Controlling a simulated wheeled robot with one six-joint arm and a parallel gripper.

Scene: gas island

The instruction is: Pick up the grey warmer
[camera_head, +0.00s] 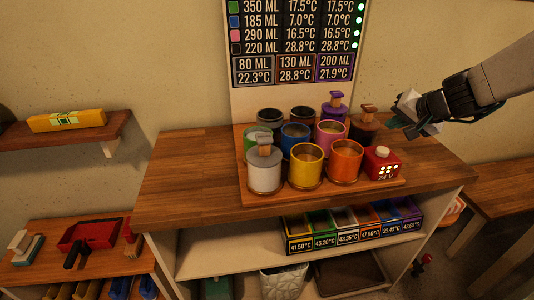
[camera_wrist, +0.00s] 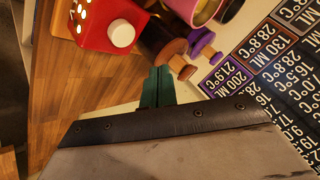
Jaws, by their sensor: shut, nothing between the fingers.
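The grey warmer (camera_head: 265,154) has a grey disc top and a small upright handle. It sits at the front left of the raised wooden board, on or in a pale grey-white cup (camera_head: 264,179); I cannot tell how deep it goes. It is not visible in the wrist view. My gripper (camera_head: 398,122) is to the right of the board, above the counter and well apart from the warmer.
A yellow cup (camera_head: 306,172) stands right of the grey one, then an orange cup (camera_head: 345,163) and a red box (camera_head: 382,164) with a white knob. Several other cups crowd behind. The display board (camera_head: 293,40) rises at the back. The counter's left end (camera_head: 190,170) is clear.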

